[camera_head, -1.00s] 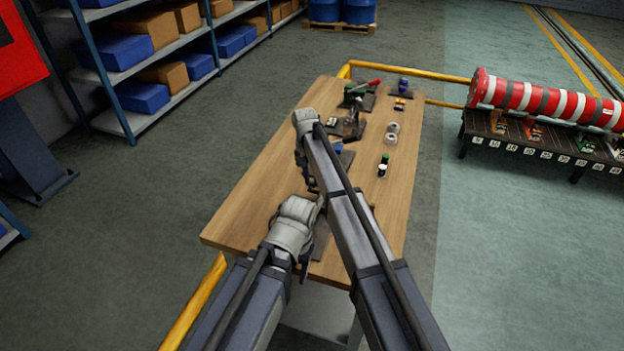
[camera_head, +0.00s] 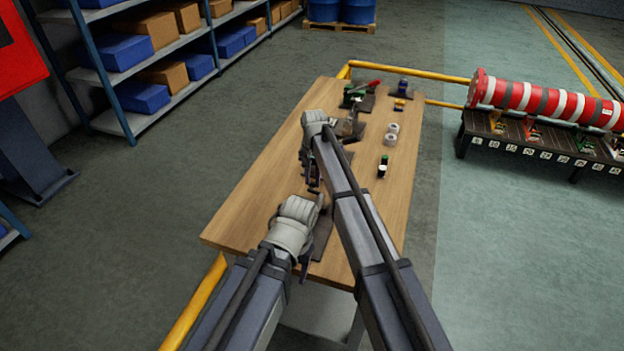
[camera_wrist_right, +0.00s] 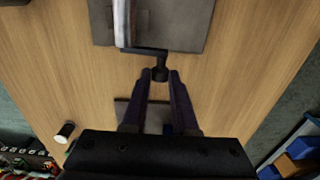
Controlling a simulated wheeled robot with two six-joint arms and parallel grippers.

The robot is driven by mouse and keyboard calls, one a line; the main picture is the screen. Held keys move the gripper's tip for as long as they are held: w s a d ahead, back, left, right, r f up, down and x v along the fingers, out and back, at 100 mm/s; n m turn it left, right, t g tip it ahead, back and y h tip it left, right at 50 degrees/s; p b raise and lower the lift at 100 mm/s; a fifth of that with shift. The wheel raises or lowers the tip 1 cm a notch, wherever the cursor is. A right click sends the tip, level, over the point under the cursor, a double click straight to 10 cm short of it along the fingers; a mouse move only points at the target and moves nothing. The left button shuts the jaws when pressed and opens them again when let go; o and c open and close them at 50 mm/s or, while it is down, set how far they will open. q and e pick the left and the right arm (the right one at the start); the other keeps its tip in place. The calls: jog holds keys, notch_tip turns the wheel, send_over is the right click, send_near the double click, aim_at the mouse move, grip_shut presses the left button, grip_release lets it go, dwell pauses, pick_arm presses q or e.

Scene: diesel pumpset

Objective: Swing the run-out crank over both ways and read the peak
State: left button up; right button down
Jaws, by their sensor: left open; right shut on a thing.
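In the right wrist view, my right gripper (camera_wrist_right: 161,80) is shut on the dark knob (camera_wrist_right: 160,72) of the black crank (camera_wrist_right: 145,51). The crank reaches sideways below a pale bar (camera_wrist_right: 122,22) over a grey plate (camera_wrist_right: 190,32). In the head view my right gripper (camera_head: 311,184) is over the middle of the bench, and my arm hides most of the crank. My left gripper (camera_head: 314,232) is open and empty, low over the near part of the bench beside a dark plate (camera_head: 324,225). No readable dial shows.
The bench's left side is clear.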

pick_arm(q)
jog(key=shift+r, duration=0.15)
pick_arm(e)
jog(key=shift+s+d+r+y, duration=0.15)
jog(key=shift+d+r+y, duration=0.1)
jog(key=shift+y, duration=0.35)
dwell(1.0)
jog(key=c, duration=0.7)
grip_release()
pick_arm(q)
jog(key=shift+r, duration=0.1)
notch_tip(320, 180, up, 8)
jog(key=p, duration=0.8)
jog(key=shift+f, duration=0.2)
pick_arm(e)
jog(key=r, duration=0.5)
jog(key=d+r, duration=0.1)
jog(key=r, duration=0.1)
jog(key=shift+s+r, duration=0.1)
jog(key=shift+r, duration=0.25)
